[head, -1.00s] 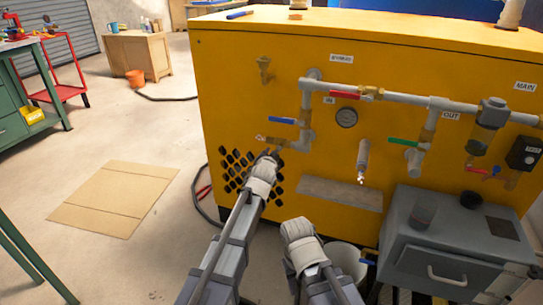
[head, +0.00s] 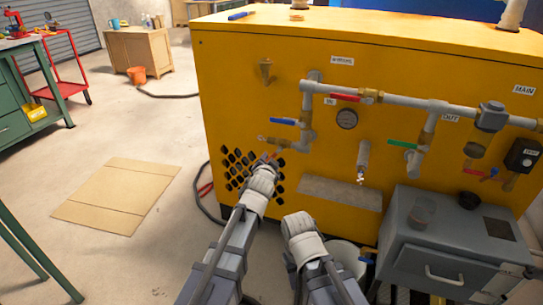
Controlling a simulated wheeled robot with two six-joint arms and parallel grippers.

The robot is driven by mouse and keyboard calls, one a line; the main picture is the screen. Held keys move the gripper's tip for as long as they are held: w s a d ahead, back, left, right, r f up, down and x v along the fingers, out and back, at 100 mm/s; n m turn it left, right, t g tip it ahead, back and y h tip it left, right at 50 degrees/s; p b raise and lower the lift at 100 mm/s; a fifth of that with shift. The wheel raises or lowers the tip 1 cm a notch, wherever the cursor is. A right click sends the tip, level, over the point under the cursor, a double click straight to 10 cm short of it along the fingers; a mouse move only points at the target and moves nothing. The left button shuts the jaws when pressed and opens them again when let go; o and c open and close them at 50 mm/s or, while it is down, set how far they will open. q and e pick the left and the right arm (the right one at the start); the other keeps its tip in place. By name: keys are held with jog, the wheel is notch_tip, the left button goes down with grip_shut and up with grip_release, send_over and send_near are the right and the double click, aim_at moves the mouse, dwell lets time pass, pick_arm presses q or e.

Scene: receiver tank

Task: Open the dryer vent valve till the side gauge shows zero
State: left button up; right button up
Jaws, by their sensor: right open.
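The side gauge (head: 347,118) is a small round dial on the yellow cabinet (head: 235,75); its needle is too small to read. A blue lever (head: 284,121) sits on the inlet pipe, with a brass fitting (head: 276,141) below it, pointing left. No readable label marks the dryer vent valve, so I cannot tell which one it is. My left gripper (head: 270,158) is just below the brass fitting, in front of the black vent holes; contact cannot be told. My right gripper (head: 298,220) is open, low before the cabinet, its fingers mostly hidden, apart from the valves.
A red lever (head: 345,97) and a green lever (head: 403,143) are on the grey pipework. A grey box (head: 440,225) stands front right, beside a white bucket (head: 347,257). Cardboard (head: 118,195) lies on the floor at left, with open floor around it.

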pick_arm(q)
jog(key=shift+s, duration=0.2)
